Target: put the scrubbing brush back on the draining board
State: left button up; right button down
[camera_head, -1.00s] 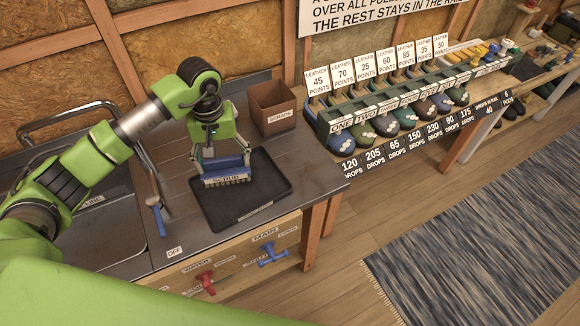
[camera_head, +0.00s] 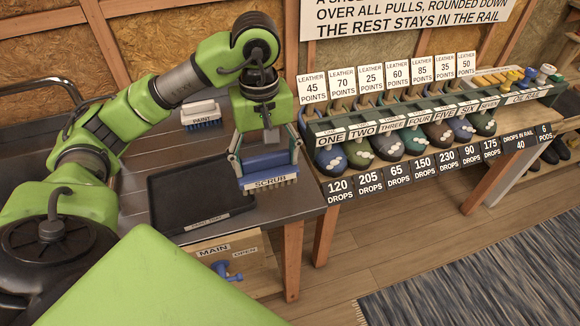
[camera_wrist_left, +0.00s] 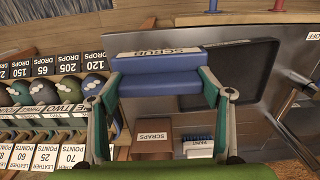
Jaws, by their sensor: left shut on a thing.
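The scrubbing brush (camera_head: 268,175) is blue with a white SCRUB label and pale bristles pointing down. My left gripper (camera_head: 265,157) is shut on it from above. The brush is over the right end of the grey metal counter (camera_head: 292,198), to the right of a black tray (camera_head: 172,212). Whether its bristles touch the counter I cannot tell. The left wrist view shows the brush (camera_wrist_left: 158,82) between the finger linkages, with the black tray (camera_wrist_left: 245,62) beyond it. No draining board label is readable. My right gripper is not in view.
A PAINT brush (camera_head: 203,116) lies behind the tray. A brown SCRAPS bin (camera_wrist_left: 152,130) shows in the left wrist view. The labelled shoe rack (camera_head: 400,138) stands close to the right. A blue MAIN valve (camera_head: 226,268) is on the counter front.

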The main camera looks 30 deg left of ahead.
pick_arm(q)
jog(key=w+a+f+p, duration=0.1)
jog(key=w+f, duration=0.2)
jog(key=w+a+f+p, duration=0.1)
jog(key=w+f+p, duration=0.1)
jog(key=w+f, duration=0.1)
jog(key=w+a+f+p, duration=0.1)
jog(key=w+f+p, duration=0.1)
jog(key=w+f, duration=0.1)
jog(key=shift+w+f, duration=0.2)
jog(key=shift+f, duration=0.25)
jog(key=shift+w+f, duration=0.2)
jog(key=shift+f, duration=0.5)
jog(key=shift+f, duration=0.1)
jog(key=shift+f, duration=0.15)
jog(key=o, duration=1.2)
jog(key=shift+c, duration=0.2)
